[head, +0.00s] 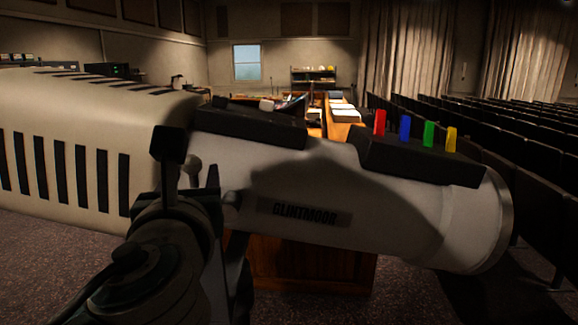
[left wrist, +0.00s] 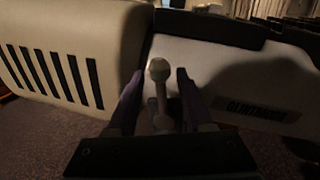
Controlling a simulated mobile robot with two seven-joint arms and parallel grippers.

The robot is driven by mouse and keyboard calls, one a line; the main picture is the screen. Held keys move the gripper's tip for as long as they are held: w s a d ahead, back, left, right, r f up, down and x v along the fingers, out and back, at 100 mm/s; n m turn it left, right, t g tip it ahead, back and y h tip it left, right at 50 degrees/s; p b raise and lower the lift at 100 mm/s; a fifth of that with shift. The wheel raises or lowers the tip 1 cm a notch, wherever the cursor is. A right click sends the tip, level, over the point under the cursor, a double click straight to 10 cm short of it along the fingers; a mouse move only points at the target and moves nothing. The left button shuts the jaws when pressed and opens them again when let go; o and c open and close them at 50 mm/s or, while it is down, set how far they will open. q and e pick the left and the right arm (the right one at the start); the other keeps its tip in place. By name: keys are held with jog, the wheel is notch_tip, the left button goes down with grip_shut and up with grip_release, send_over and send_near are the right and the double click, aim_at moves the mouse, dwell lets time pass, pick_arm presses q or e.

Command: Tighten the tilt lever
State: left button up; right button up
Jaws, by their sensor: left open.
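The tilt lever (head: 194,166) is a pale rod with a round ball end on the near side of a large cream spotlight (head: 380,207) marked GLINTMOOR. In the left wrist view the lever (left wrist: 159,70) stands up between the two fingers of my left gripper (left wrist: 156,88). The fingers are open, with a gap on each side of the ball. In the head view my left gripper (head: 190,162) comes up from below, and its dark fingers partly hide the lever. The lever's base is hidden. My right gripper is not in view.
The spotlight body fills the middle of the head view. Red, blue, green and yellow tabs (head: 404,128) stand on its black top box (head: 425,160). A wooden desk (head: 305,265) is below. Rows of dark seats (head: 500,130) stretch along the right.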

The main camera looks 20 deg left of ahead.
pick_arm(q)
jog(key=shift+w+a, duration=0.1)
jog(key=shift+w, duration=0.1)
jog(key=shift+c, duration=0.3)
grip_shut()
